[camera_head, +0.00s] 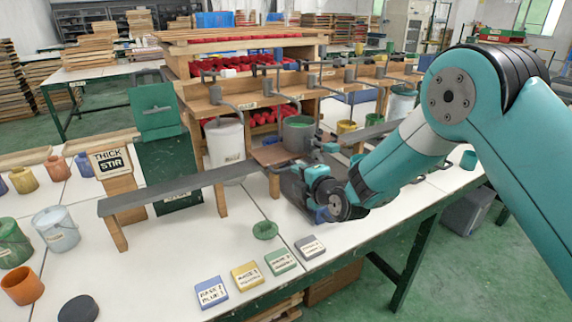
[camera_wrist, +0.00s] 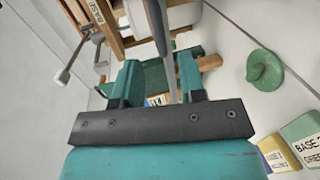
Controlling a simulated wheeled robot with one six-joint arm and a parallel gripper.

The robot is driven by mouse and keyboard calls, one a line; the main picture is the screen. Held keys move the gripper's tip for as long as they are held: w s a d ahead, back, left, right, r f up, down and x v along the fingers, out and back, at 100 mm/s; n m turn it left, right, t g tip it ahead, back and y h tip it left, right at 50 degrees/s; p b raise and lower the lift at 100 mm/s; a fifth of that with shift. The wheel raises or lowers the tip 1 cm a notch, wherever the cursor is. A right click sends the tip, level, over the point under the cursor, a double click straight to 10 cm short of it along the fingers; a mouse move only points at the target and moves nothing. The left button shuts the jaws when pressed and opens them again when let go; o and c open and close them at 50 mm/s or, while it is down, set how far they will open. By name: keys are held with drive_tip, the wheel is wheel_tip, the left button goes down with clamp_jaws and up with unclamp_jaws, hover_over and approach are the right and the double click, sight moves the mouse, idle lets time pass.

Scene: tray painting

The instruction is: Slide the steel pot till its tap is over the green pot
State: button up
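A grey-sided pot (camera_head: 298,136) with bright green inside stands on a brown board in the head view, behind my gripper. It may be the steel pot; I see no tap on it for certain. A pale grey pot (camera_head: 56,230) with a wire handle stands at the left. A dark green pot (camera_head: 14,243) with a wire handle is at the left edge. My gripper (camera_head: 322,190) is low over the table, in front of the grey-sided pot. In the wrist view my gripper (camera_wrist: 160,78) has its fingers apart. A narrow dark strip shows between them, but no grip on it is visible.
A long dark plank (camera_head: 175,188) on wooden legs crosses the table. A white pot (camera_head: 225,148) stands behind it. A green lid (camera_head: 265,230) lies in front; it also shows in the wrist view (camera_wrist: 265,72). Several labelled blocks (camera_head: 246,276) lie near the front edge. A wooden rack (camera_head: 240,95) stands behind.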

sight(287, 170)
drive_tip(key=p+x, duration=0.1)
drive_tip(key=x, duration=0.6)
drive_tip(key=shift+w+a+f, duration=0.1)
drive_tip(key=shift+w+a, duration=0.05)
drive_tip(key=shift+a, duration=0.05)
clamp_jaws()
